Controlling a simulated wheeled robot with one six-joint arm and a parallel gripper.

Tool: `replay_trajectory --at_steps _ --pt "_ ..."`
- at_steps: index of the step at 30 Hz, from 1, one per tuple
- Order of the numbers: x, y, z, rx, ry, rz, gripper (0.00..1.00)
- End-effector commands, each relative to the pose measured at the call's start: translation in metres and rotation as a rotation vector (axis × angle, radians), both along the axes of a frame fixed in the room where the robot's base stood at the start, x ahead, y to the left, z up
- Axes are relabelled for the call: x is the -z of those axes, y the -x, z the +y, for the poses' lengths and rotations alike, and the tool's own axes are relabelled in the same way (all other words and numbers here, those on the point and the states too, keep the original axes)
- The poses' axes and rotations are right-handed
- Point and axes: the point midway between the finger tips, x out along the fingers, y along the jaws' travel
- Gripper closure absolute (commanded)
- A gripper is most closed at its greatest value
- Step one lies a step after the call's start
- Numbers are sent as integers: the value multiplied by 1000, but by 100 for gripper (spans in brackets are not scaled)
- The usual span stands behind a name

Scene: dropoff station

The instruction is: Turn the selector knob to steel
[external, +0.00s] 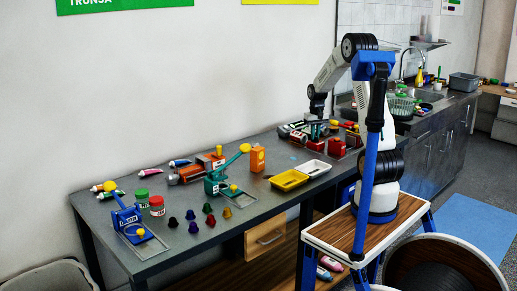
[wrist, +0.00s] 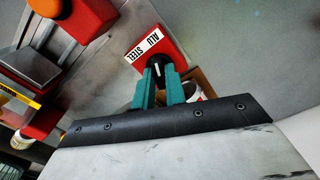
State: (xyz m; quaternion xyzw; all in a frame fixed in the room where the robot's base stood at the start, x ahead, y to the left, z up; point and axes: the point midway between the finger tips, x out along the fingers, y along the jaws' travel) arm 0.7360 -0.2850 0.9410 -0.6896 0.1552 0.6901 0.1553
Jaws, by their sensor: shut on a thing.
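The black selector knob (wrist: 156,65) with a white pointer line shows in the wrist view, beside a red plate whose white label (wrist: 146,45) reads ALU and STEEL. The line points roughly up in the picture, toward the label; I cannot tell which word it marks. My gripper (wrist: 158,76) has its two teal fingers shut on the knob, one on each side. In the external view my gripper (external: 315,128) is low over the far part of the bench, and the knob is too small to make out there.
Red and grey machine parts (wrist: 82,16) lie left of the gripper in the wrist view. The front right of the bench looks clearer.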

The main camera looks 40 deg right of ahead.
Motion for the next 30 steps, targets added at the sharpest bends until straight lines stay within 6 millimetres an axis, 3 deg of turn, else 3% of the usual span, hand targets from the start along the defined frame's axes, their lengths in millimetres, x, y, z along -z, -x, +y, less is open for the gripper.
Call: replay_trajectory --at_steps 30 --pt "-1 -1 -1 -889 1 -2 100"
